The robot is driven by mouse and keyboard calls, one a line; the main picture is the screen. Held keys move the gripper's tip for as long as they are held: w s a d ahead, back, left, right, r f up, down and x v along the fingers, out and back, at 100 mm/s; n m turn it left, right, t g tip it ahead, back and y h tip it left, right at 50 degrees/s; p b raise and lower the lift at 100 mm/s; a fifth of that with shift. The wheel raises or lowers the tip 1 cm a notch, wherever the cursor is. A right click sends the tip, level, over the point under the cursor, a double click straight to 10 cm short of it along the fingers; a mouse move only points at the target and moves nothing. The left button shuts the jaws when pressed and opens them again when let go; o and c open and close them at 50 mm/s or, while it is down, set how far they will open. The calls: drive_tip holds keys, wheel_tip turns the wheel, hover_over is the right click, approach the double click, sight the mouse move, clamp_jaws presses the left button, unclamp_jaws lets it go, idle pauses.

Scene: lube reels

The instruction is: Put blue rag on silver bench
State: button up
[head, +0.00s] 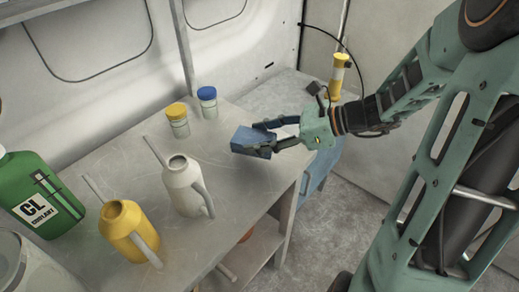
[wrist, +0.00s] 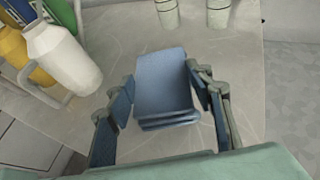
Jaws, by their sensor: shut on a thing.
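The blue rag (head: 246,140) is a folded, block-like bundle held between the fingers of my gripper (head: 268,137). In the wrist view the rag (wrist: 164,85) sits between the two fingers, with its folded layers toward me. My gripper is shut on it. The silver bench (head: 228,180) is the grey metal worktop along the wall. The rag is over the right part of the bench top (wrist: 112,42), near its front edge. I cannot tell whether its underside touches the surface.
A white jug (head: 184,185), a yellow jug (head: 126,228) and a green coolant bottle (head: 38,195) stand to the left. A yellow-lidded jar (head: 177,122) and a blue-lidded jar (head: 207,103) stand behind the rag. The bench top around the rag is clear.

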drive_tip(key=shift+w+f+b, duration=0.25)
drive_tip(key=shift+f+b, duration=0.1)
drive_tip(key=shift+f, duration=0.1)
wheel_tip(320, 180, down, 3)
drive_tip(key=b, duration=0.3)
drive_tip(key=shift+w, duration=0.1)
drive_tip(key=o, duration=1.2)
drive_tip(key=shift+c, duration=0.2)
